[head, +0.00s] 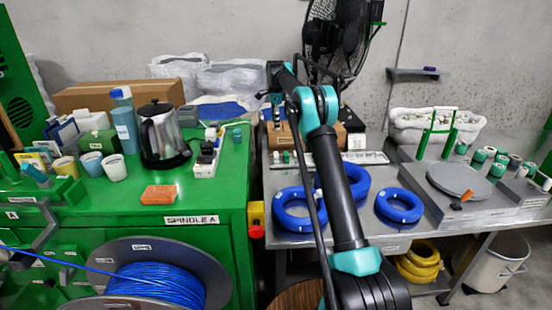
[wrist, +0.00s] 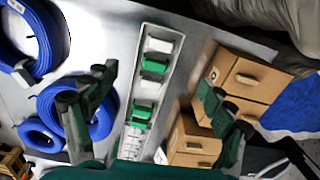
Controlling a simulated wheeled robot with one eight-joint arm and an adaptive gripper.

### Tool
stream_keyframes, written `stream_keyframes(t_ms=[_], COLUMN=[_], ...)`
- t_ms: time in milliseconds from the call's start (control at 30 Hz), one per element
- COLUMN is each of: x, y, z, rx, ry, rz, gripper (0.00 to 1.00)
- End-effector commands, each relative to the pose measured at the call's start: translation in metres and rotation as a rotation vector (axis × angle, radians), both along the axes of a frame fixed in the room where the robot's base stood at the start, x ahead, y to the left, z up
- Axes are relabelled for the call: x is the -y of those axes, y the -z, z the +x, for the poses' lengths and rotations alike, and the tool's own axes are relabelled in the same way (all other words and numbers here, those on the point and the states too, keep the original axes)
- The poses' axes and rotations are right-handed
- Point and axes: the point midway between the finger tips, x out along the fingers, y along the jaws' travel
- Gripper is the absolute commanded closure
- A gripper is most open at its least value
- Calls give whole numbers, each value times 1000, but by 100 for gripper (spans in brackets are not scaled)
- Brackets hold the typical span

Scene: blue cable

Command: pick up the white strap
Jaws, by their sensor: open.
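I cannot tell for sure which thing is the white strap. White pieces (wrist: 160,46) and green pieces (wrist: 153,65) lie in a long narrow pale tray (wrist: 150,28) in the wrist view. The blue cable coils (wrist: 38,48) beside it carry small white tags or bands. My gripper (wrist: 158,85) is open, with its two dark green fingers apart on either side of the tray in that picture. Nothing shows held between them. In the head view my gripper (head: 273,98) is small and dark, over the back left of the grey table.
Cardboard boxes (wrist: 245,75) stand right of the tray in the wrist view. A green bench (head: 225,190) with a kettle (head: 160,135) and cups stands left. A round grey plate (head: 458,180) and several small cylinders are at the right. A black fan (head: 335,40) stands behind.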

Motion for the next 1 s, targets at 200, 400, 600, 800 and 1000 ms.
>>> stream_keyframes(t_ms=[200, 400, 600, 800, 1000], x=[-4, -4, -3, -3, -3], y=[12, 48, 88, 118, 128], z=[6, 6, 6, 6, 5], rx=[-10, -9, -9, -9, -9], ry=[39, 38, 37, 37, 37], rz=[-1, -1, -1, -1, -1], gripper=[17, 17, 17, 17, 17])
